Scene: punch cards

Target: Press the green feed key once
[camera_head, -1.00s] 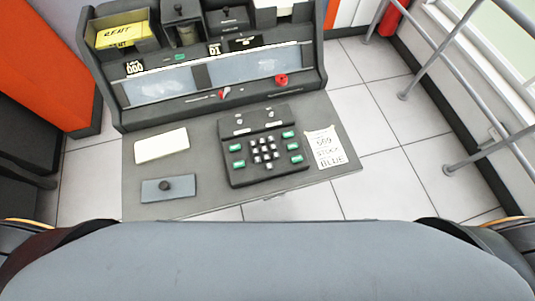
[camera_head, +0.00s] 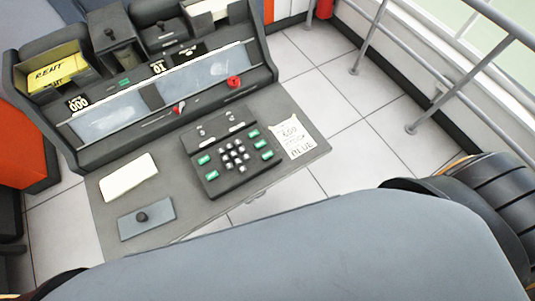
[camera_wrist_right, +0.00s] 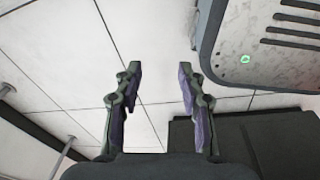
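A dark keypad unit (camera_head: 233,156) sits on the grey desk shelf in the head view. It has several green keys on its left side (camera_head: 204,160) and right side (camera_head: 260,144), around a block of small pale keys. The key labels are too small to read, so I cannot tell which is the feed key. A small green spot (camera_head: 124,82) also shows on the console behind. My right gripper (camera_wrist_right: 159,75) is open and empty in the right wrist view, above the tiled floor and away from the keypad. My left gripper is not in view.
A paper note (camera_head: 291,137) reading "BLUE" lies right of the keypad. A white card stack (camera_head: 128,177) and a grey plate with a black knob (camera_head: 146,218) lie left. The console (camera_head: 165,85) rises behind. Metal railings (camera_head: 440,95) stand at right, beyond open floor.

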